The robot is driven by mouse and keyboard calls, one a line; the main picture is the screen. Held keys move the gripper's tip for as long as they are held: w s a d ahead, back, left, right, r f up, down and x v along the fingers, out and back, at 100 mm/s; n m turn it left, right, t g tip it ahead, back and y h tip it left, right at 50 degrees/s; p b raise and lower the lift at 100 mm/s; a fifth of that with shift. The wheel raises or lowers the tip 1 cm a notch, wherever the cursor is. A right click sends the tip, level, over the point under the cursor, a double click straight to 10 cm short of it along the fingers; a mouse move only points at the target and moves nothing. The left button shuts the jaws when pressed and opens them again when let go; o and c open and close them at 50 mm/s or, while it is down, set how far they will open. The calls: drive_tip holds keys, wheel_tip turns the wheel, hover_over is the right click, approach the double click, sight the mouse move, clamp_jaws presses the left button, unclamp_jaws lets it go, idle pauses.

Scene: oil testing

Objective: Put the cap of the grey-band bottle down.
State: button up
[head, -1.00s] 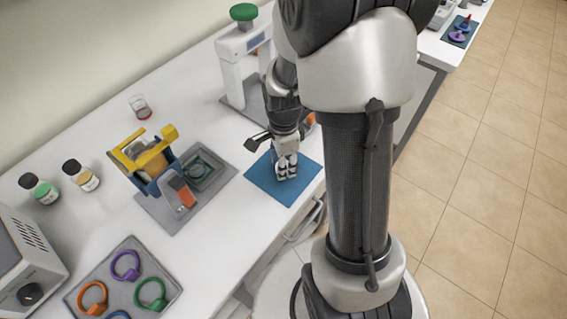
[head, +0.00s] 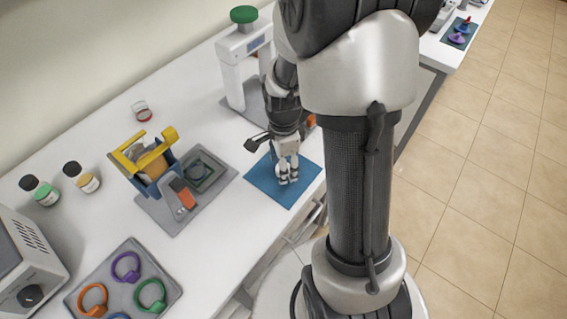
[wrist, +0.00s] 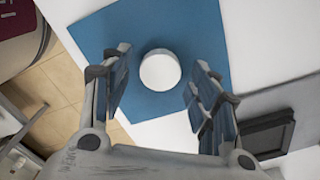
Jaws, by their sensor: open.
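A white round piece, which I take to be the cap (wrist: 160,70), lies on the blue mat (wrist: 110,32) in the wrist view. My gripper (wrist: 158,78) is open, with one finger to each side of the cap and a gap on both sides. In the head view my gripper (head: 288,180) points down over the blue mat (head: 258,182) and mostly hides the cap. I cannot make out a grey-band bottle.
Left of the mat stands a blue and yellow device (head: 150,160) on a grey mat. A tray (head: 125,290) holds coloured rings. A white stand (head: 232,80) is behind my gripper.

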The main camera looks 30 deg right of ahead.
wheel_tip(320, 180, up, 12)
drive_tip(key=p, duration=0.4)
drive_tip(key=s+a+r+n+t, duration=0.2)
drive_tip(key=s+a+r+n, duration=0.3)
drive_tip(key=n, duration=0.5)
drive_tip(key=s+a+r+n+t, duration=0.2)
drive_tip(key=s+a+r+n, duration=0.3)
drive_tip(key=s+r+n, duration=0.3)
drive_tip(key=r+n, duration=0.1)
drive_tip(key=n, duration=0.2)
drive_tip(key=shift+s+a+t, duration=0.25)
drive_tip(key=shift+a+t, duration=0.05)
drive_tip(key=shift+a, duration=0.1)
drive_tip(key=shift+c, duration=0.5)
